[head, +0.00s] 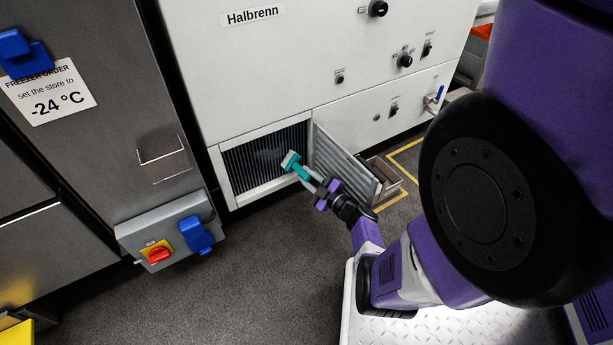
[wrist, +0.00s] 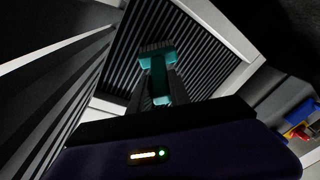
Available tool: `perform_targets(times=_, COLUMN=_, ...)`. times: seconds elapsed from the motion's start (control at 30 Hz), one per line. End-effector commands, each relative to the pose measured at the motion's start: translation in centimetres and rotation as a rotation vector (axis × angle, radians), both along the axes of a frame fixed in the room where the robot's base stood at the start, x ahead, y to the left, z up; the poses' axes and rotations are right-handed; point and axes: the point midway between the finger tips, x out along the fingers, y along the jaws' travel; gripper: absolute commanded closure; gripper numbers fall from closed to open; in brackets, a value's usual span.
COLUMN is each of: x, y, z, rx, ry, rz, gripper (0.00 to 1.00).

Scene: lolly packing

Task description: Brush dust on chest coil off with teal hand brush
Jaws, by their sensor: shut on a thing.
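The teal hand brush (head: 293,163) is held in my gripper (head: 314,180), which is shut on its handle. In the wrist view the brush (wrist: 157,58) points away from me, bristles toward the dark finned coil (wrist: 196,58). In the head view the chest coil (head: 248,158) sits in a white-framed opening low on the white Halbrenn cabinet.
A slatted grille door (head: 342,160) stands open right of the coil, close to my gripper. A box (head: 393,180) is on the floor behind it. A grey switch box with a red knob (head: 158,255) is at the left. Floor in front is clear.

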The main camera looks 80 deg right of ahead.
Motion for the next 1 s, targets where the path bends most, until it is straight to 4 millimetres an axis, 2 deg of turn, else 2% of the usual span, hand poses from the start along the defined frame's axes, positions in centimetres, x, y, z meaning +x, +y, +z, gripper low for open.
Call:
perform_targets(times=0.63, x=1.9, y=1.5, z=0.1, rx=0.0, ry=0.0, rz=0.003, gripper=1.0)
perform_targets(times=1.0, x=2.0, y=1.6, z=0.1, rx=-0.001, ry=-0.001, rz=0.001, gripper=1.0)
